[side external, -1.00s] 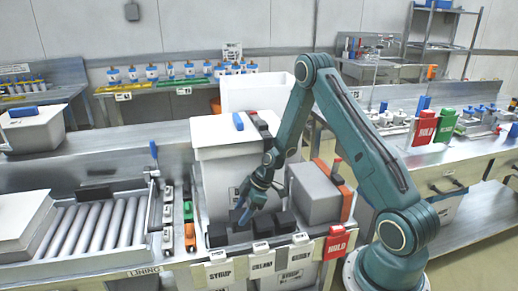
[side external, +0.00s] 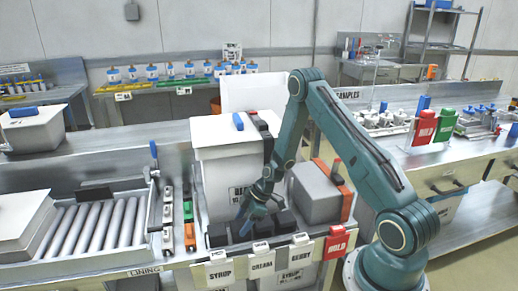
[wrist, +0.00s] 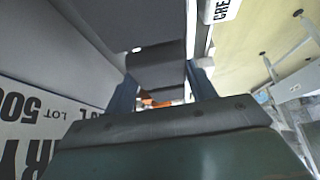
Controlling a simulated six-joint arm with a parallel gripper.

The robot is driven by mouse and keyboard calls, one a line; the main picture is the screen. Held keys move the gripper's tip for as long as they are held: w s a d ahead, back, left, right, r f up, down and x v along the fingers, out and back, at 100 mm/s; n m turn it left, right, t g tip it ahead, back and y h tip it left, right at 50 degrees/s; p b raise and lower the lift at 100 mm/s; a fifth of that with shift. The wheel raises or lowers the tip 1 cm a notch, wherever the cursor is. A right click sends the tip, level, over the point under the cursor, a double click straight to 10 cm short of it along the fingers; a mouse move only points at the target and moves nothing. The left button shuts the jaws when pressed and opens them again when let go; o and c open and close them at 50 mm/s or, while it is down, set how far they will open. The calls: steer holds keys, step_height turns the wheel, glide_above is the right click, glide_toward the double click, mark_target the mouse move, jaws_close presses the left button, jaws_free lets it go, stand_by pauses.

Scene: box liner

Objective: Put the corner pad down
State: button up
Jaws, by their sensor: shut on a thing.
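My gripper (side external: 247,213) is low between the tall white box and the row of dark blocks at the bench's front edge. In the wrist view its two blue fingers (wrist: 162,92) are shut on a dark grey block, which I take to be the corner pad (wrist: 157,65). Similar dark blocks (side external: 217,235) stand in a row beside the gripper in the side view. I cannot clearly separate the held pad from them there, nor tell whether its underside touches anything.
The tall white printed box (side external: 222,165) stands right behind the gripper. A grey box (side external: 315,192) with an orange side is to the right. A roller conveyor (side external: 90,230) lies left.

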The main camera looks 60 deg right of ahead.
steer(key=shift+f, duration=0.1)
steer(key=o, duration=1)
steer(key=shift+c, duration=0.2)
steer(key=shift+v, duration=1.1)
steer(key=s+d, duration=0.6)
steer(key=s+d+r, duration=0.1)
steer(key=s+d, duration=0.1)
steer(key=shift+s+d, duration=0.4)
